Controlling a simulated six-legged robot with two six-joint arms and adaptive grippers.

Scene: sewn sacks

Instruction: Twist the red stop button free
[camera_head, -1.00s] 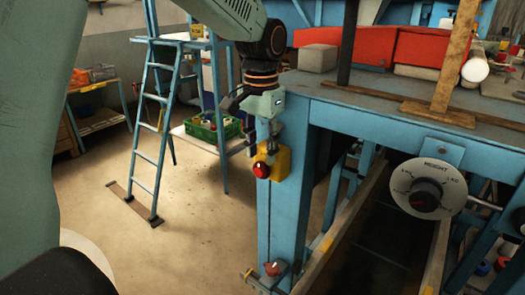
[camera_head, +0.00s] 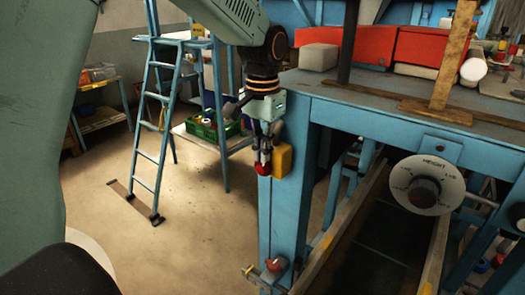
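The red stop button (camera_head: 262,169) sits on the front of a yellow box (camera_head: 283,160) on the blue corner post of the machine. My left gripper (camera_head: 262,162) comes down from above and is right at the button. Its fingers are close together with the button's red between and below their tips, and they look shut on it. The fingers hide the upper part of the button and the left part of the yellow box. My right gripper is not in view.
A small bracket with a red knob (camera_head: 274,265) juts from the post low down. A blue ladder (camera_head: 155,130) and a green crate (camera_head: 207,127) stand left. The floor between is clear.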

